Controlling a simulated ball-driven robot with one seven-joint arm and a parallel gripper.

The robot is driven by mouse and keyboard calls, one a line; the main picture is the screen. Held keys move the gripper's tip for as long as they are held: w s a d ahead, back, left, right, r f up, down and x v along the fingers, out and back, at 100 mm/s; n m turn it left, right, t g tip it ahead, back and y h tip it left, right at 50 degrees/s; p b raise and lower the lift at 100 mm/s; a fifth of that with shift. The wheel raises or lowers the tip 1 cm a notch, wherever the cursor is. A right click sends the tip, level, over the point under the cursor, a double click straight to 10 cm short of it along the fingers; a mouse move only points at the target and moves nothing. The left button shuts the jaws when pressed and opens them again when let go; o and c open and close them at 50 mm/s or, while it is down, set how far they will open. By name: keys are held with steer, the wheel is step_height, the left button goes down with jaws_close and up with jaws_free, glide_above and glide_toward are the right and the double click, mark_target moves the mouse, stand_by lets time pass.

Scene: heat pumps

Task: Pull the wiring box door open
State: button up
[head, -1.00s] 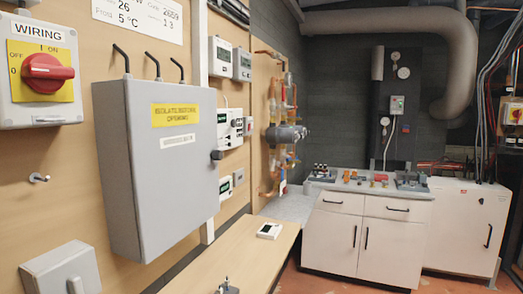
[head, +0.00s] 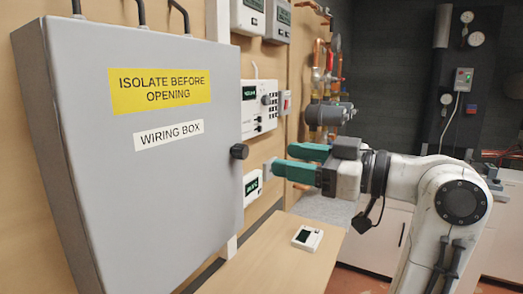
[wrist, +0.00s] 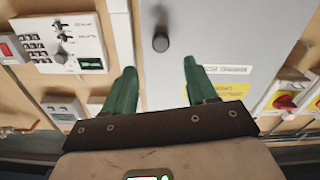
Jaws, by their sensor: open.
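The grey wiring box (head: 150,190) is on the wooden wall at the left of the head view, its door shut. It bears a yellow "ISOLATE BEFORE OPENING" label (head: 160,90) and a white "WIRING BOX" label (head: 168,135). A dark round knob (head: 239,151) stands out at the door's right edge. My gripper (head: 292,162) is open and empty, to the right of the knob and apart from it. In the wrist view, the knob (wrist: 160,41) shows beyond and between the green fingers (wrist: 157,78), in front of the grey door (wrist: 200,35).
A wooden bench top (head: 270,262) with a small white thermostat (head: 307,238) lies below. A white controller (head: 260,108) and a small display unit (head: 253,187) are on the wall right of the box. Copper pipes (head: 318,70) run behind my gripper.

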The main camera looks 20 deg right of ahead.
mark_target(246, 153)
steer(key=p+x, duration=0.1)
steer(key=x, duration=0.7)
steer(key=shift+a, duration=0.1)
steer(key=shift+c, duration=0.4)
jaws_close()
